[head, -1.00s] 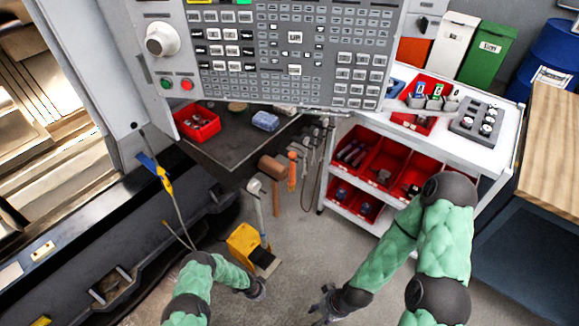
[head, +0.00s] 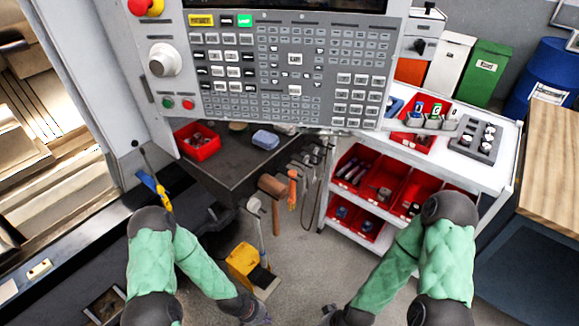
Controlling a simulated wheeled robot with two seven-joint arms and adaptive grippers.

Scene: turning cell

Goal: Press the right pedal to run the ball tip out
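A yellow foot pedal housing (head: 241,259) with a black tread (head: 261,276) stands on the floor below the control panel. I see only this one pedal clearly and cannot tell whether a second is beside it. My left gripper (head: 262,317) is at the bottom edge of the head view, in front of and slightly right of the pedal in the picture, apart from it. Its fingers are dark and partly cut off. My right gripper (head: 328,317) is also cut off at the bottom edge, further right. The ball tip is not visible.
The control panel (head: 300,75) hangs above. A bench with hanging hammers (head: 272,187) is behind the pedal. A white trolley (head: 489,157) with red bins stands right, and the machine's dark front (head: 60,262) lies left. Grey floor is clear right of the pedal.

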